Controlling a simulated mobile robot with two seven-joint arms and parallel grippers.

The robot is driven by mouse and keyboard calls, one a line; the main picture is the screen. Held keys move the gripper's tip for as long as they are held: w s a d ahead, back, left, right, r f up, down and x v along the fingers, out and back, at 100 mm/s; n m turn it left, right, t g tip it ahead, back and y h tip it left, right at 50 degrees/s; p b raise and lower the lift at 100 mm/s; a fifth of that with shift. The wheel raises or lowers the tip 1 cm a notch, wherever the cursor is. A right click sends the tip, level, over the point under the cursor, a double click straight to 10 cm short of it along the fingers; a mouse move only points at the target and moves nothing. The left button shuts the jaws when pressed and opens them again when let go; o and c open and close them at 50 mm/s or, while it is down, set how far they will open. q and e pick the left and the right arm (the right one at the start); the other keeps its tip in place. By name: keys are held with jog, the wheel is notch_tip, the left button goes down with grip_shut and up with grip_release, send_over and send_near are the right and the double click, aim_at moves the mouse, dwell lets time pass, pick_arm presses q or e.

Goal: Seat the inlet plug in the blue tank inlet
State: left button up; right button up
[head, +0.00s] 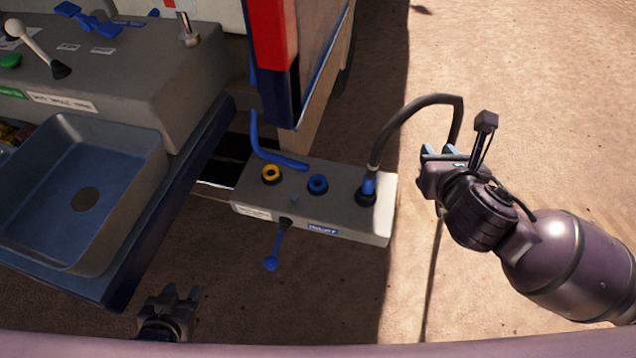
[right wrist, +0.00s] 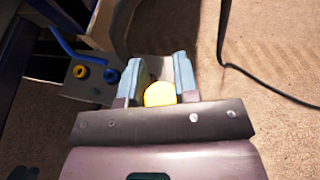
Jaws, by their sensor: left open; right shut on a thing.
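My left gripper (head: 178,293) is open and empty at the lower left.
A yellow-ringed inlet (head: 271,173) sits left of the blue one. A blue lever (head: 272,250) juts from the box's front, and a bent blue handle (head: 275,150) lies behind it. A sink unit (head: 150,240) stands left. Open sandy ground lies right.

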pick_arm(q)
jog(key=shift+w+d+r, duration=0.1)
jog(key=shift+w+d, duration=0.05)
jog(key=shift+w, duration=0.15)
dwell(0.5)
pick_arm(e)
jog(key=shift+f, duration=0.1)
